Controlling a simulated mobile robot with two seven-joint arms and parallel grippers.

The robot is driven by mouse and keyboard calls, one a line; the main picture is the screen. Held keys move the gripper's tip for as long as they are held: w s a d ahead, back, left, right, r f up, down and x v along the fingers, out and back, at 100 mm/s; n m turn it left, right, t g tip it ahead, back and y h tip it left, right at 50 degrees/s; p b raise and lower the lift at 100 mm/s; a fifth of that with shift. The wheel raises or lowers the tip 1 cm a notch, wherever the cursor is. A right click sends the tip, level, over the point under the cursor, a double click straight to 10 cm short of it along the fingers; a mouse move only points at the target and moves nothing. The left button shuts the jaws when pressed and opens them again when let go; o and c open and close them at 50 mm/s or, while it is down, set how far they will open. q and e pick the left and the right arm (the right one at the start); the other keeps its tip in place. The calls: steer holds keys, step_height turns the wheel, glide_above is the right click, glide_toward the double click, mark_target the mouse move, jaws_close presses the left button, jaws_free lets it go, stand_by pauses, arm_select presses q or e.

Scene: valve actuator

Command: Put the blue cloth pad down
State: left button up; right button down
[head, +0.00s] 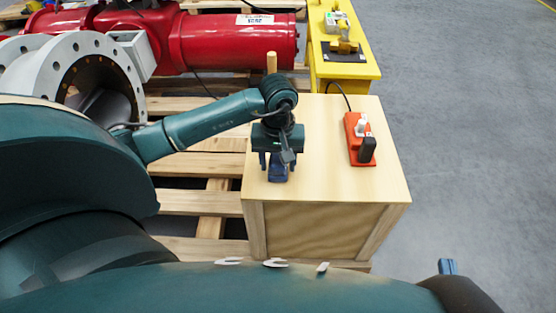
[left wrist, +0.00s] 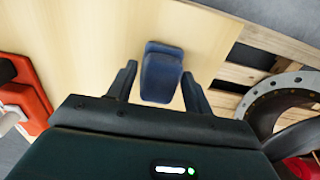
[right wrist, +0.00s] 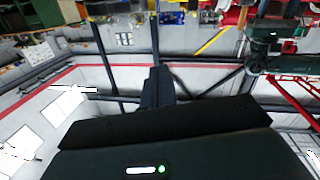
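The blue cloth pad (head: 278,173) lies on top of the light wooden box, near its front left edge. In the left wrist view the pad (left wrist: 161,76) sits between the two fingers. My left gripper (head: 278,163) points down over the pad. Its fingers (left wrist: 157,88) are spread to either side, with a visible gap on at least the left side. My right gripper (right wrist: 157,88) has its fingers together with nothing seen between them. A small part of it (head: 447,267) shows at the lower right of the head view.
A yellow stand (head: 345,68) is behind. Pallets (head: 195,200) and a red actuator (head: 225,42) lie left. Grey floor (head: 475,140) is clear at right.

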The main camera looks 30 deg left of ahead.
arm_select(q)
steer(key=shift+o, duration=1.4)
steer(key=shift+r, duration=0.1)
